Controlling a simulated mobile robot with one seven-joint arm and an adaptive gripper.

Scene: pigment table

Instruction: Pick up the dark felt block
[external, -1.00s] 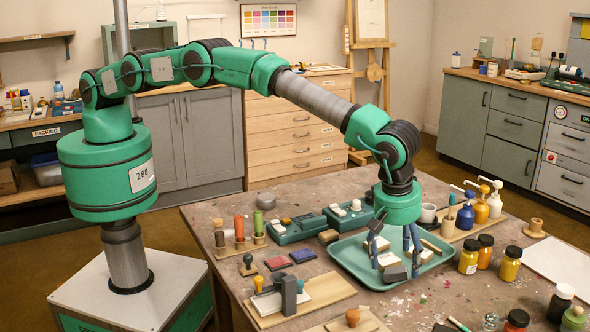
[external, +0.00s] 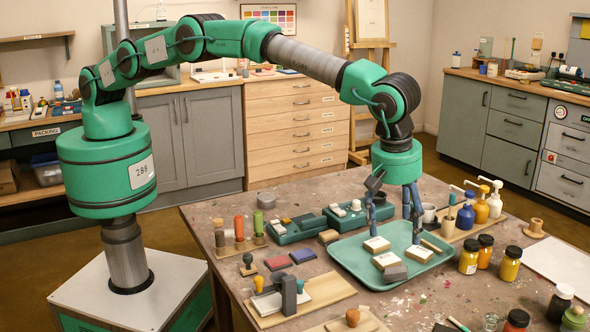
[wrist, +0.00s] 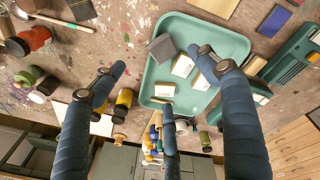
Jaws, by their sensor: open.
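The dark felt block (external: 394,273) is dark grey and lies near the front edge of the teal tray (external: 352,265). In the wrist view the block (wrist: 162,47) lies near a tray corner. Pale-labelled blocks (external: 376,244) lie beside it in the tray; they also show in the wrist view (wrist: 183,66). My gripper (external: 393,228) is open and empty above the tray, its blue fingers spread and pointing down. It is higher than the dark block and slightly behind it, not touching it. In the wrist view the gripper's fingers (wrist: 158,60) stand wide apart.
Paint jars (external: 468,256) stand right of the tray, with pump bottles (external: 481,210) behind them. Teal boxes (external: 299,228) sit behind and left of it. Stamps on a wooden board (external: 335,290) are at the front left. A white sheet (external: 560,262) lies at right.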

